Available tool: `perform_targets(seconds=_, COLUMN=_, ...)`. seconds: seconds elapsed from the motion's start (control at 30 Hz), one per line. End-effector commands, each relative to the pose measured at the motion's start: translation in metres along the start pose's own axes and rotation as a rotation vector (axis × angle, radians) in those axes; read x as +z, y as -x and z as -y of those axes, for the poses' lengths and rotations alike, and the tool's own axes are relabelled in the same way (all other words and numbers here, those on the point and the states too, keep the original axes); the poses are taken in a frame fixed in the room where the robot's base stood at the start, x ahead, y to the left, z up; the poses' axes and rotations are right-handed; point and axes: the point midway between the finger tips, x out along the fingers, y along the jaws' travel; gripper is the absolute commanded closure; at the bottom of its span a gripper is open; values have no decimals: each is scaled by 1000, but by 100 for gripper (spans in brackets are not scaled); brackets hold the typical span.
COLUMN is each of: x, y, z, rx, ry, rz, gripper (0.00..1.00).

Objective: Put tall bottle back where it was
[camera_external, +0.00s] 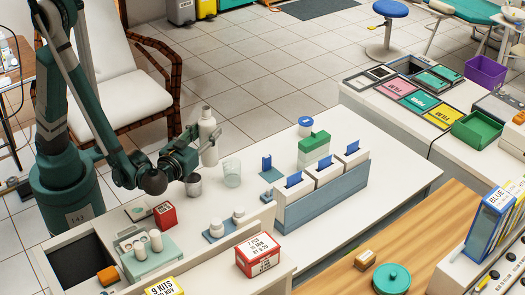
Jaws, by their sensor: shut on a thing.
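A tall white bottle (208,146) with a narrower neck and cap stands upright in the grasp of my gripper (201,139), left of centre in the external view. My gripper is shut on its body, coming in from the left. The bottle's base is near the far-left edge of the white counter (270,178); I cannot tell whether it touches the counter. A grey metal cup (193,185) and a clear glass (231,173) stand just in front of it.
A blue-grey holder (322,195) with white boxes and blue cards stands to the right. A red small box (165,214), a green tray with white cylinders (150,254) and a blue tray with white jars (223,229) lie nearer. The counter behind the glass is fairly clear.

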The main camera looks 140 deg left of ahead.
Motion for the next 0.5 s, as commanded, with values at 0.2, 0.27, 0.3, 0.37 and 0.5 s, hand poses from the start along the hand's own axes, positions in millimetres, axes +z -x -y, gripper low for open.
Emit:
perform_targets(seconds=0.2, x=-29, y=0, z=1, rx=0, ry=0, rz=0, gripper=80)
perform_targets(seconds=0.27, x=-36, y=0, z=0, rx=0, ry=0, rz=0, gripper=80)
perform_targets(seconds=0.3, x=-41, y=0, z=0, rx=0, ry=0, rz=0, gripper=80)
perform_targets(seconds=0.37, x=-48, y=0, z=1, rx=0, ry=0, rz=0, gripper=80)
perform_targets(seconds=0.5, x=-58, y=0, z=0, rx=0, ry=0, rz=0, gripper=80)
